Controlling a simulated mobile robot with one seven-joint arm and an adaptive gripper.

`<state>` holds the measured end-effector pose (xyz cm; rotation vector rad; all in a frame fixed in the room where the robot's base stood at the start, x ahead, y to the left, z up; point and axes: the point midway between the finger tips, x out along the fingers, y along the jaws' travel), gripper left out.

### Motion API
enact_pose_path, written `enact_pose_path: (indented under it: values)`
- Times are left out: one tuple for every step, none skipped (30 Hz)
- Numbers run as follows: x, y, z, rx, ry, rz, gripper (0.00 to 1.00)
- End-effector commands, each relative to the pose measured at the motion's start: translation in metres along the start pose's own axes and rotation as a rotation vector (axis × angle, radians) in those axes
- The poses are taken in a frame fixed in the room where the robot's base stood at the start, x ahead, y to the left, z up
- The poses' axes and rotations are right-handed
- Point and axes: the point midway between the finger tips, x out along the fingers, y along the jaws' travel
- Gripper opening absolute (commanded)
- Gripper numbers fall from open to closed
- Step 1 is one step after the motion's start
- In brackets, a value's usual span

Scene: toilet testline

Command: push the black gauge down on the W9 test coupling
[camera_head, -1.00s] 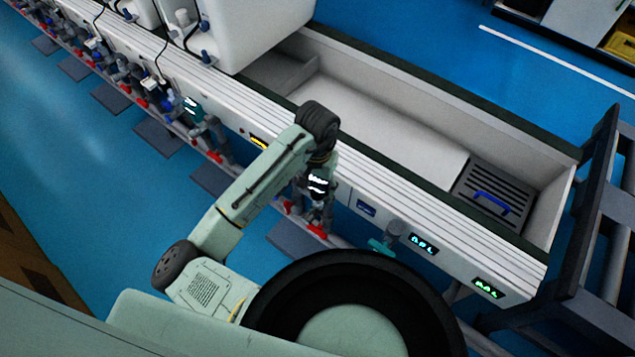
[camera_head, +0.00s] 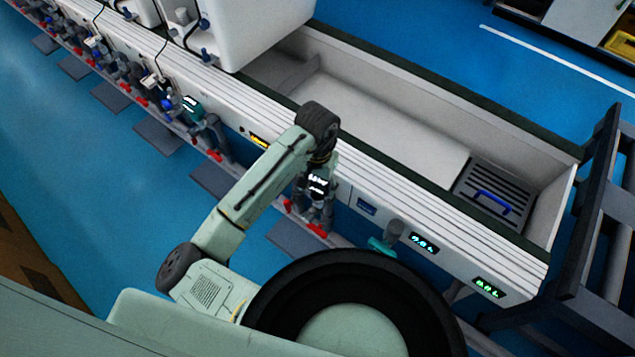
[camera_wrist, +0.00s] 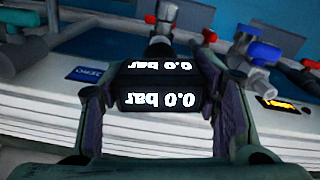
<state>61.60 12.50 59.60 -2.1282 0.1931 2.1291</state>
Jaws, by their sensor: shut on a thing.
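The black gauge (camera_wrist: 160,85) sits between the two fingers of my gripper (camera_wrist: 163,105) in the wrist view. In the head view the gauge's lit display (camera_head: 318,184) shows just below the end of my arm, at the front of the line. A grey coupling (camera_head: 318,212) with red handles is below it, partly hidden by my gripper (camera_head: 318,190). I cannot tell how far down the gauge sits on the coupling.
A teal-handled valve (camera_head: 385,244) stands to the right along the front rail. A blue-handled fitting (camera_wrist: 262,52) is close on the right in the wrist view. The white trough (camera_head: 390,115) lies behind.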

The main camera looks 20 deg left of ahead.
Motion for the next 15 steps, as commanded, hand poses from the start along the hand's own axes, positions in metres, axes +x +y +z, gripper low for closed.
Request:
enact_pose_path:
  values:
    - [0.0019, -0.0001, 0.0, 0.0, 0.0, 0.0, 0.26]
    - [0.0025, 0.0, 0.0, 0.0, 0.0, 0.0, 0.26]
    - [0.0033, 0.0, 0.0001, 0.0, 0.0, 0.0, 0.26]
    - [0.0039, 0.0, 0.0001, 0.0, 0.0, 0.0, 0.26]
    - [0.0045, 0.0, 0.0001, 0.0, 0.0, 0.0, 0.26]
    - [0.0053, -0.0001, 0.0, 0.0, 0.0, 0.0, 0.26]
    - [0.0059, 0.0, 0.0001, 0.0, 0.0, 0.0, 0.26]
    - [0.0065, -0.0001, 0.0, 0.0, 0.0, 0.0, 0.26]
    - [0.0073, -0.0001, 0.0001, 0.0, 0.0, 0.0, 0.26]
    - [0.0079, -0.0001, 0.0, 0.0, 0.0, 0.0, 0.26]
    - [0.0085, -0.0001, 0.0, 0.0, 0.0, 0.0, 0.26]
    - [0.0093, -0.0001, 0.0, 0.0, 0.0, 0.0, 0.26]
    - [0.0099, -0.0002, 0.0, 0.0, 0.0, 0.0, 0.26]
    - [0.0105, -0.0002, 0.0, 0.0, 0.0, 0.0, 0.26]
    - [0.0112, -0.0002, 0.0, 0.0, 0.0, 0.0, 0.26]
